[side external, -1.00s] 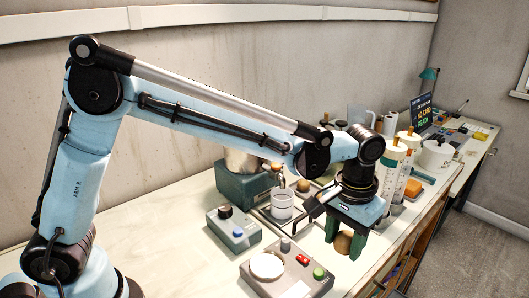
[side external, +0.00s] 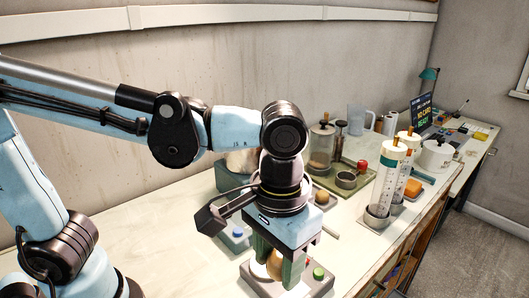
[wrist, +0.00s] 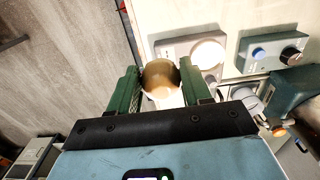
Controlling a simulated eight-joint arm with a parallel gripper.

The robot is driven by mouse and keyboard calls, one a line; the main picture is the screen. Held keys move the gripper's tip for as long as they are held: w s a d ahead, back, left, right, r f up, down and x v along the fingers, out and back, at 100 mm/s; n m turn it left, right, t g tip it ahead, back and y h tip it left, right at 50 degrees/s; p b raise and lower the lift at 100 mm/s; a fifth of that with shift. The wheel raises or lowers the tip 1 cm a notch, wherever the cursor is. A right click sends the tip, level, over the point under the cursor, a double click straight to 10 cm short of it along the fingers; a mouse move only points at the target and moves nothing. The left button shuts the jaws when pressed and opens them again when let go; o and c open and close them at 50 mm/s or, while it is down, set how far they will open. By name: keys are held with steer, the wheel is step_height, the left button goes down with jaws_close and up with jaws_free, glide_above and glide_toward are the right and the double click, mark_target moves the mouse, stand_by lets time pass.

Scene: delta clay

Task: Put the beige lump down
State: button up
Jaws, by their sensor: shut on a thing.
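The beige lump (side external: 274,263) is a rounded brownish-tan piece. It sits between the two green fingers of my gripper (side external: 278,268). In the wrist view the lump (wrist: 159,74) fills the gap between the fingertips of my gripper (wrist: 160,80). In the side view my gripper points down in front of the grey device (side external: 314,288), and its fingers partly hide the lump. In the wrist view the device's white round plate (wrist: 208,53) lies just right of the lump. I cannot tell how high the lump is above the surface.
A teal box with a blue button (side external: 237,233) stands behind my gripper. The device's green button (side external: 318,273) is close to the right finger. White cylinders (side external: 386,180) and a green tray (side external: 333,187) stand further back. The counter's front edge is near.

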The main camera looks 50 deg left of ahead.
steer(key=s+a, duration=0.1)
steer(key=s, duration=0.2)
glide_above(264, 267)
step_height(264, 267, down, 7)
steer(key=shift+f, duration=2.1)
steer(key=shift+f, duration=0.4)
steer(key=shift+w+f, duration=0.1)
steer(key=shift+f, duration=0.1)
steer(key=o, duration=1.2)
steer(key=shift+c, duration=0.2)
steer(key=shift+o, duration=0.2)
step_height(264, 267, up, 13)
steer(key=a+f+t, duration=0.2)
steer(key=a+t, duration=0.5)
steer(key=a, duration=0.3)
steer(key=shift+f, duration=0.2)
